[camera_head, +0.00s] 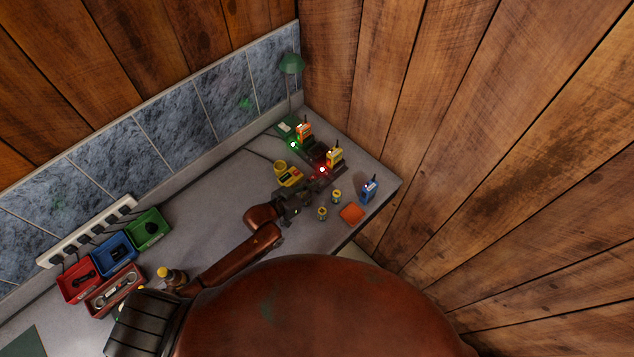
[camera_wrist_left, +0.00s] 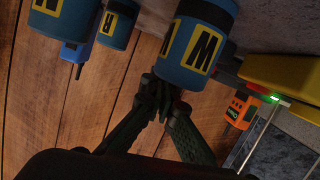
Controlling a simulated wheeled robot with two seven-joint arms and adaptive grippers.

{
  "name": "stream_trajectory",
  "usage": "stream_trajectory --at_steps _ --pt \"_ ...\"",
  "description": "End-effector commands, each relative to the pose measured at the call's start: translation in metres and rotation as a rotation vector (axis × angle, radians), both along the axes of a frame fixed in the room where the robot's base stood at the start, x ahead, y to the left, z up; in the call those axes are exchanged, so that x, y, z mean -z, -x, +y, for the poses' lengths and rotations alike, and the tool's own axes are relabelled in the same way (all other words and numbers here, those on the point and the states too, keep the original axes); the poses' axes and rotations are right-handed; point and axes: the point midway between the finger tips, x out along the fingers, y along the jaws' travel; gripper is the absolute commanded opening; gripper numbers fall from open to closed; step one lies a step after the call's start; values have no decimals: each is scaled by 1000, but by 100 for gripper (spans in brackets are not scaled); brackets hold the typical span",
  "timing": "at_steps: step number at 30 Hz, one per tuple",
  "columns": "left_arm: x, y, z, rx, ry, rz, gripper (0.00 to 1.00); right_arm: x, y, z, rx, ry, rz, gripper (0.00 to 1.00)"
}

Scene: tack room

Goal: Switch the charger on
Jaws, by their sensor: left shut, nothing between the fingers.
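At the counter's far right end stand two charger bases. One (camera_head: 290,130) is green, with a green light and an orange radio (camera_head: 305,132) in or beside it. The other (camera_head: 319,155) is dark red, with a glowing red light (camera_head: 322,170) and a yellow radio (camera_head: 335,157). My left gripper (camera_head: 307,197) is just in front of the red light, shut and empty; I cannot tell whether it touches anything. In the left wrist view its fingers (camera_wrist_left: 160,90) are together beside a blue cylinder with a yellow label (camera_wrist_left: 203,45). No switch can be made out. My right gripper is not in view.
A yellow device (camera_head: 289,177) sits left of the gripper. Coloured bins (camera_head: 148,229) and a power strip (camera_head: 88,230) are at left. Wooden walls close the corner.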

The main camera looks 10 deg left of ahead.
Motion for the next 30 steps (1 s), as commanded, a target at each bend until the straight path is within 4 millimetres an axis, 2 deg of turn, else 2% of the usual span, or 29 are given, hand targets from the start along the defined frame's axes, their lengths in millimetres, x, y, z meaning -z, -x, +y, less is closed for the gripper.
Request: stream_trajectory --at_steps 1,4,6,15,21,30 --pt "-15 0 -1 1 1 -2 0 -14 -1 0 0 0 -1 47" --pt "-30 0 -4 2 2 -4 0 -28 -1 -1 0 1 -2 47" --pt "-23 18 9 1 -1 -2 0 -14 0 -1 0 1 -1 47" --pt "-38 67 39 1 1 -2 0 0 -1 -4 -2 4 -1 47" --pt "-44 81 47 2 1 -4 0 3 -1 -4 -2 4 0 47" --pt "-45 83 49 2 1 -4 0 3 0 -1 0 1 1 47"
